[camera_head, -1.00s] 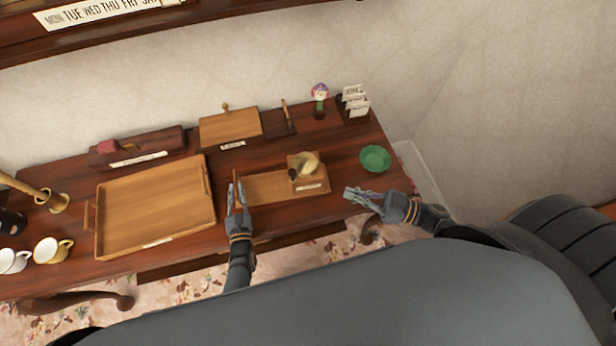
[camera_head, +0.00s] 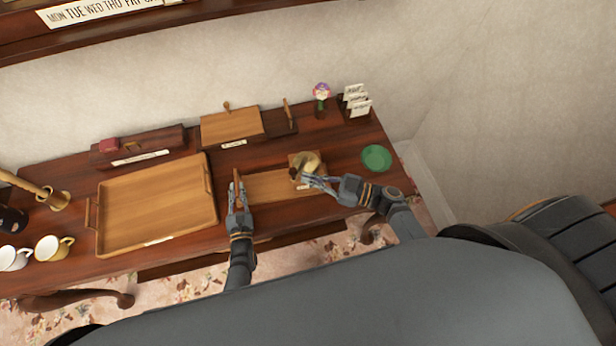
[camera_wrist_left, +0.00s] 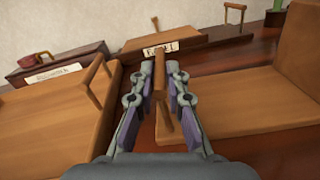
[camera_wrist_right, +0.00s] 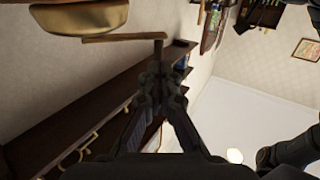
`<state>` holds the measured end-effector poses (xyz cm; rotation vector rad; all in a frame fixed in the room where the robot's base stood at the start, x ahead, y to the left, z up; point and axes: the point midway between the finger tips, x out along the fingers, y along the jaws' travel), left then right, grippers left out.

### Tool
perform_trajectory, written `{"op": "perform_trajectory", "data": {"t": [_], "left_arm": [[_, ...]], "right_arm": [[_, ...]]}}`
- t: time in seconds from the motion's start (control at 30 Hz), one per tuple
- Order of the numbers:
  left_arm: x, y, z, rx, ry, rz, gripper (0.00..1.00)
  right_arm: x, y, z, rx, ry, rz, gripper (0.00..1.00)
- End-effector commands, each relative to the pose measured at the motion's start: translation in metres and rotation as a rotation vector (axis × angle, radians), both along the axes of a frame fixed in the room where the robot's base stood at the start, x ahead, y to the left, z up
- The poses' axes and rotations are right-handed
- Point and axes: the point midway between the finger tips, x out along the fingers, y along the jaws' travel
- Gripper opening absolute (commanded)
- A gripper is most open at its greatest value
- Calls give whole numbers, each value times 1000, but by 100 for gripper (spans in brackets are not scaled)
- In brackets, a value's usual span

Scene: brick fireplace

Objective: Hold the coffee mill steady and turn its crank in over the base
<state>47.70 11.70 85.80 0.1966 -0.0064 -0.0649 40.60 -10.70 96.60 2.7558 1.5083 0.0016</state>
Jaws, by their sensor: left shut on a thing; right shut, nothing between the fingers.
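The coffee mill (camera_head: 306,160) stands on the right end of a long wooden base board (camera_head: 275,185) and has a brass bowl-like top (camera_wrist_right: 85,18). My left gripper (camera_head: 237,186) is shut on an upright wooden handle (camera_wrist_left: 168,85) at the board's left end. My right gripper (camera_head: 307,180) is shut and empty, its tips close to the mill's front left side and hiding part of it. In the right wrist view, the wooden crank arm (camera_wrist_right: 122,38) reaches out beside the bowl, with its dark knob (camera_wrist_right: 158,52) just beyond my fingertips. I cannot tell whether they touch.
A wooden tray (camera_head: 155,205) lies left of the base board. A green bowl (camera_head: 376,157) stands to the right. A wooden board (camera_head: 231,125), a flower-topped figure (camera_head: 321,96) and a card holder (camera_head: 356,102) stand behind. White and yellow cups (camera_head: 47,249) are far left.

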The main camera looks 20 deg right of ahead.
Motion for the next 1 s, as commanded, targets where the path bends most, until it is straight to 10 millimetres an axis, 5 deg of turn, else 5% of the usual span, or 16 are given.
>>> {"op": "perform_trajectory", "data": {"t": [1.0], "left_arm": [[0,0,0,0,0,0,0]], "right_arm": [[7,19,1,8,-6,-168,0]]}}
